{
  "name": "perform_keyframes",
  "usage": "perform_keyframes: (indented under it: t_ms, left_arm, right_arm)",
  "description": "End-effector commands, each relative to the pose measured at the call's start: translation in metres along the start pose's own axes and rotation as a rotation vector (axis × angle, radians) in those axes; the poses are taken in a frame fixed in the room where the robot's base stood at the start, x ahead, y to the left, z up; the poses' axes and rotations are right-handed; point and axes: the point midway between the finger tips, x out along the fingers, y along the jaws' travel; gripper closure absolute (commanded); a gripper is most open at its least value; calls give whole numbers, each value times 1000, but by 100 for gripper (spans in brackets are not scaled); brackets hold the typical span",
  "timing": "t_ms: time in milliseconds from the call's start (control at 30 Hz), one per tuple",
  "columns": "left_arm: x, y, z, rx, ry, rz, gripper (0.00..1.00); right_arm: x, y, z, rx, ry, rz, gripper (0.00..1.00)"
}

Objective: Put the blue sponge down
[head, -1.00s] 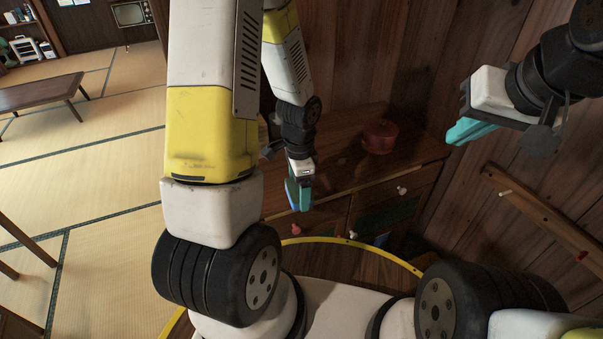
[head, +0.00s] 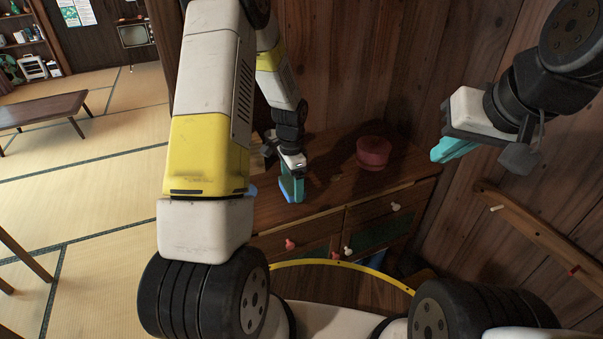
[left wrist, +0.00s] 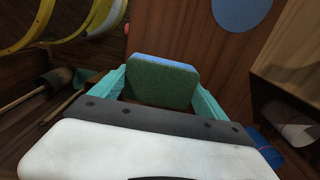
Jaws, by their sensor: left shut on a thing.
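The blue sponge (left wrist: 163,80), with a blue edge and a dark green face, is between the teal fingers of my left gripper (left wrist: 160,88) in the left wrist view. The gripper is shut on it. In the head view my left gripper (head: 292,188) is at the top of the wooden cabinet, and only a thin blue strip of the sponge shows beside the fingers. I cannot tell whether the sponge touches the cabinet top. My right gripper (head: 453,149) is up at the right with teal fingers, seen from the side; its opening is not clear.
A red round pot (head: 374,152) stands on the cabinet top (head: 335,172), right of my left gripper. Drawers with knobs are below. Wood walls close off the back and right. A blue disc (left wrist: 236,13) shows in the left wrist view. A low table (head: 45,108) stands on the tatami.

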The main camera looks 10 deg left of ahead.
Motion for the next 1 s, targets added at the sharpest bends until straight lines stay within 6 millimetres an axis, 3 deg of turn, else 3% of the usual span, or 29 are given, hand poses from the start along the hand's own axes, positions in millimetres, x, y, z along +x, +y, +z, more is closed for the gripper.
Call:
perform_keyframes:
  t_ms: [133,367,700,733,800,1000]
  left_arm:
    - [1,-10,-5,-1,0,0,47]
    - [35,-8,-4,-1,-2,3,47]
    - [39,-8,-4,-1,-1,1,47]
    - [39,-9,-4,-1,0,0,13]
    - [38,-9,-4,-1,0,0,0]
    - [38,-8,-4,-1,0,0,0]
  right_arm:
    - [0,0,0,0,0,0,100]
    - [0,0,0,0,0,0,100]
    - [0,0,0,0,0,0,100]
    - [0,0,0,0,0,0,100]
    - [0,0,0,0,0,0,100]
    - [0,0,0,0,0,0,100]
